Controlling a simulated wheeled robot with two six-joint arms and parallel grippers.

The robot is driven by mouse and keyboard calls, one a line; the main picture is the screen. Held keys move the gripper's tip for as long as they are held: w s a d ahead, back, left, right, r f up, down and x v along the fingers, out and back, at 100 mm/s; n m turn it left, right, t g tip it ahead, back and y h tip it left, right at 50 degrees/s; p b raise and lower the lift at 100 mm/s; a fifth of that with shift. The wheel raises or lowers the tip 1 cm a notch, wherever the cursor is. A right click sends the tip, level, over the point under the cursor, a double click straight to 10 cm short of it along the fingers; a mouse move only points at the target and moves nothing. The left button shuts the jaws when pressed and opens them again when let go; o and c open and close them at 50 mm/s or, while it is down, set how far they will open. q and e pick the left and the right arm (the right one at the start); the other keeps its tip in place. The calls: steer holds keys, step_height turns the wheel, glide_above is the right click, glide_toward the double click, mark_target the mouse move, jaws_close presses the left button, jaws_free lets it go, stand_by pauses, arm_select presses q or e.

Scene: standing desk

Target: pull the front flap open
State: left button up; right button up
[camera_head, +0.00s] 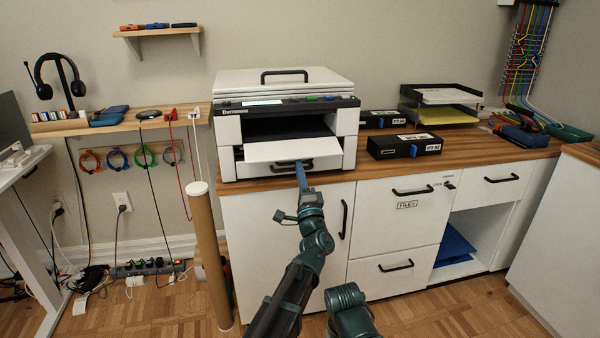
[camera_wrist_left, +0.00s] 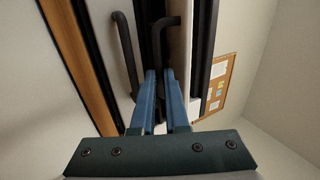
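The white printer (camera_head: 232,125) stands on the wood-topped cabinet. Its front flap (camera_head: 290,149) is tipped outward, with the dark cavity showing above it. In the left wrist view, the fingers (camera_wrist_left: 160,75) are close together around the end of a black handle (camera_wrist_left: 158,38) beside the white flap (camera_wrist_left: 180,50). They look closed on it; exact contact is hard to see. Another black handle (camera_wrist_left: 125,55) lies to the left, clear of the fingers. My right gripper is not shown.
Black boxes (camera_head: 404,146) and a paper tray (camera_head: 440,104) sit right of the printer. A cardboard tube (camera_head: 209,255) stands left of the cabinet. The cabinet door handle (camera_head: 344,219) is below the printer. The floor in front is partly clear.

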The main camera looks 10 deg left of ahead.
arm_select(q)
steer(key=shift+o, duration=0.9)
steer(key=shift+a, duration=0.15)
steer(key=shift+s, duration=0.1)
steer(key=b+v, duration=0.3)
steer(key=v, duration=0.4)
steer(key=shift+f, duration=0.2)
steer(key=shift+s, duration=0.15)
